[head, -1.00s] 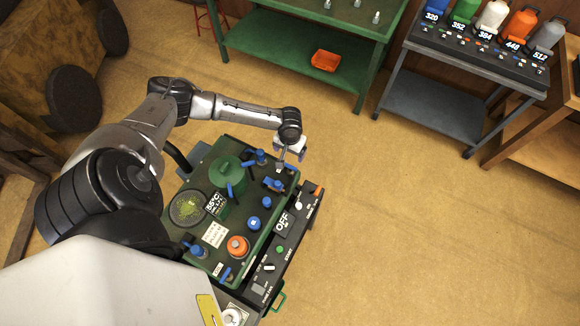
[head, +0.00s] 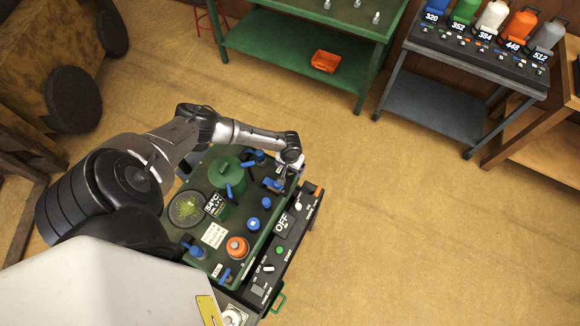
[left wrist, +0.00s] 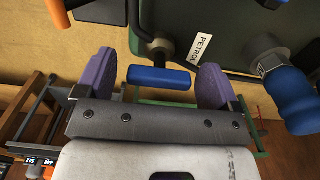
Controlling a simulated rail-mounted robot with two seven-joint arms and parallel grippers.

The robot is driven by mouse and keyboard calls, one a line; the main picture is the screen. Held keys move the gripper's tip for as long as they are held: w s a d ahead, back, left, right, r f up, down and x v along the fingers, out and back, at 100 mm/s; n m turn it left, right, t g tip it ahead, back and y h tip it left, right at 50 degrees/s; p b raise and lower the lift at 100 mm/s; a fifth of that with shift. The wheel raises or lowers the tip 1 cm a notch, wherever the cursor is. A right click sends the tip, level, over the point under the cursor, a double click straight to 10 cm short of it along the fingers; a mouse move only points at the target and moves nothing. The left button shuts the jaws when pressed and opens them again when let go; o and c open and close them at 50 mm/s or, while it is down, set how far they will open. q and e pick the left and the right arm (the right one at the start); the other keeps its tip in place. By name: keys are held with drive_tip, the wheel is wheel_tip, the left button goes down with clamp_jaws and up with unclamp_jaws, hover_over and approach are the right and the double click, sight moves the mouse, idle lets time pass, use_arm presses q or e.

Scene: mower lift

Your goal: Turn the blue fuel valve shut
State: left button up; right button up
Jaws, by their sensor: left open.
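The blue valve handle (left wrist: 158,78) is a short bar on a metal stem beside a label reading PETROL in the left wrist view. It lies crosswise between the two purple finger pads of my left gripper (left wrist: 157,62), with a gap at each side. The left gripper is open. In the head view the left gripper (head: 280,180) hangs over the far right corner of the green machine top (head: 225,255), at a blue fitting (head: 268,183) that it partly covers. My right gripper is not in view.
Another blue knob (left wrist: 290,98) stands right of the fingers in the wrist view. The machine top also carries a green tank (head: 225,172), an orange knob (head: 237,247) and a round gauge (head: 187,209). A black switch panel (head: 284,250) runs along its right side. Floor to the right is clear.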

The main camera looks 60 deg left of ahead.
use_arm(q)
drive_tip(key=c, duration=0.9)
